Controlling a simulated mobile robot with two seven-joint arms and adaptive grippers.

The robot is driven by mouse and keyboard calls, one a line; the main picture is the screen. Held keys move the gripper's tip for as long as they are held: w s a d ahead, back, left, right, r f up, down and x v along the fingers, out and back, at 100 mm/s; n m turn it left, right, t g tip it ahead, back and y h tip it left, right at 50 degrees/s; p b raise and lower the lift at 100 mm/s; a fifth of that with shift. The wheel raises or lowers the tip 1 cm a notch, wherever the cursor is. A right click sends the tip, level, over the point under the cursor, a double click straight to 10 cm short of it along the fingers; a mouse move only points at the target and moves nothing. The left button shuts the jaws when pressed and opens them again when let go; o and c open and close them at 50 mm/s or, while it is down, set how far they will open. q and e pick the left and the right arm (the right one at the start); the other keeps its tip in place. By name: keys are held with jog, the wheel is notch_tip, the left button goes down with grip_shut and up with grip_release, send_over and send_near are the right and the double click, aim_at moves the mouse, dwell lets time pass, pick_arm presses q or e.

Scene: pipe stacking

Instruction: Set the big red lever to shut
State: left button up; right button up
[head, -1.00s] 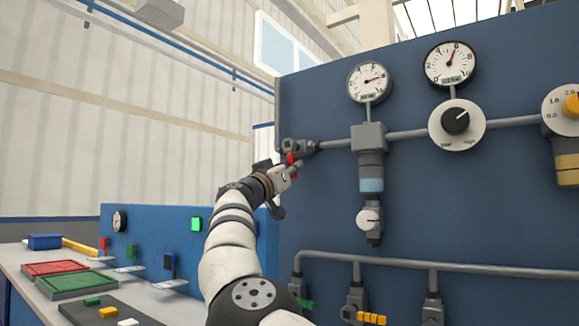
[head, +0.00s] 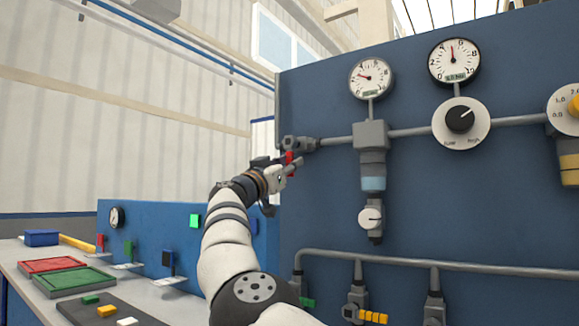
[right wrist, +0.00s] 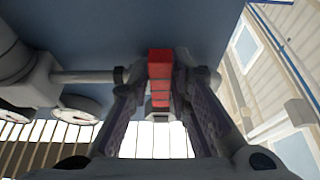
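The big red lever (head: 289,158) is on the grey valve (head: 299,144) at the left end of the upper pipe on the blue panel. My right gripper (head: 284,168) is at the lever in the head view, partly covering it. In the right wrist view the red lever (right wrist: 160,72) lies between the two fingers of the right gripper (right wrist: 160,88), which appear to touch it on both sides. The lever's exact angle is hard to read. My left gripper is out of view.
Two gauges, the left one (head: 371,77) and the right one (head: 454,60), sit above the pipe, with a black-knobbed dial (head: 460,119) below the right gauge. A lower pipe (head: 400,258) bears smaller valves. A bench with trays (head: 75,282) stands at left.

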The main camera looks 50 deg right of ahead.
jog(key=shift+o, duration=0.6)
jog(key=shift+d+f, duration=0.1)
jog(key=shift+w, duration=0.1)
jog(key=shift+a+f, duration=0.2)
jog(key=shift+a, duration=0.2)
jog(key=v, duration=1.1)
jog(key=shift+a, duration=0.15)
